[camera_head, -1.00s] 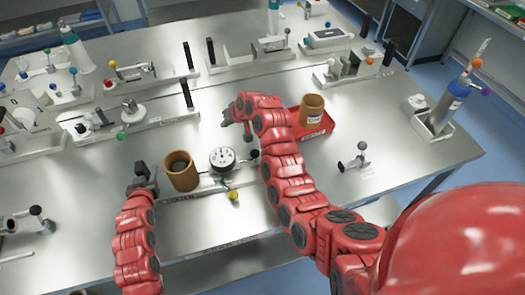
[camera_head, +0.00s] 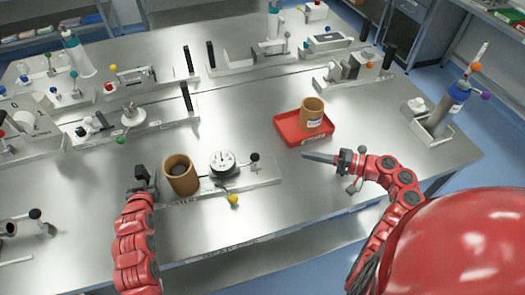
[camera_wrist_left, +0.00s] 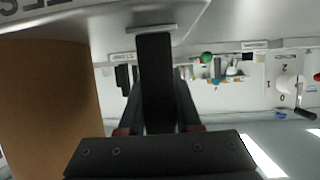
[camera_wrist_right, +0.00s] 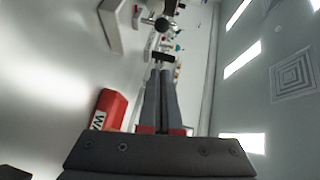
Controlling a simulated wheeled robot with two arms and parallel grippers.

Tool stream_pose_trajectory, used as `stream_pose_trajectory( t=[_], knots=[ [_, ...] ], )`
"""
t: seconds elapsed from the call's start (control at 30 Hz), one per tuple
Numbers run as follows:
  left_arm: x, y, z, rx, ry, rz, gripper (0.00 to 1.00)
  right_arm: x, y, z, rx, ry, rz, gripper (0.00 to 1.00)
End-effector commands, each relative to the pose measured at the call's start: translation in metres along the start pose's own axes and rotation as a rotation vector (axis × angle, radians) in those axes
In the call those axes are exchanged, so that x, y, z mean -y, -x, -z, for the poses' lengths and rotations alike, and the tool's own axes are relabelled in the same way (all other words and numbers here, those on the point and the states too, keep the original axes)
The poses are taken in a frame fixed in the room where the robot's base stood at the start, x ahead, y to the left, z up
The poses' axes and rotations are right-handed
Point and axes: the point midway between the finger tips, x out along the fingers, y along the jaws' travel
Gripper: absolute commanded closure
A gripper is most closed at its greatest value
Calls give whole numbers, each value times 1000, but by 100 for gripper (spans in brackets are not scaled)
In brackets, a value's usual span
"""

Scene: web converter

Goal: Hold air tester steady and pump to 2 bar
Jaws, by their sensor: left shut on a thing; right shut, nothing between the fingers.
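The air tester stands on a metal base plate (camera_head: 262,176) at the table's front, with a round white gauge (camera_head: 223,162), a black-knobbed lever (camera_head: 254,160) on its right and a yellow knob (camera_head: 233,199) in front. The gauge reading is too small to tell. My left gripper (camera_head: 142,174) is shut on a black upright handle at the tester's left end; the handle stands between the fingers in the left wrist view (camera_wrist_left: 154,75). My right gripper (camera_head: 312,157) is shut and empty, right of the lever and apart from it, with its fingers pointing left.
A brown cup (camera_head: 181,175) stands by the gauge, close to my left gripper. A red tray (camera_head: 288,126) with another brown cup (camera_head: 312,112) lies behind my right gripper. A small stand (camera_head: 354,186) is partly hidden by that gripper. Several fixtures fill the table's back.

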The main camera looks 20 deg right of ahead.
Motion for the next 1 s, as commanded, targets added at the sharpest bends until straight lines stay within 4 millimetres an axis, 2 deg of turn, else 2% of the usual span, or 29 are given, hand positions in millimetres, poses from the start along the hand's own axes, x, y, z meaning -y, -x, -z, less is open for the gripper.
stream_pose_trajectory(
  t=[0.03,0.47,0.7,1.0],
  knots=[
    [-1,-1,-8,17,2,-2,100,0,-8,-1,3,0,1,100],
    [0,-1,-8,16,2,-2,100,0,-97,-2,4,1,-1,100],
    [0,-1,-8,16,2,-2,100,-1,-116,-25,3,0,-1,100],
    [0,-1,-8,16,2,-1,100,0,-120,-28,0,0,-1,100]
  ],
)
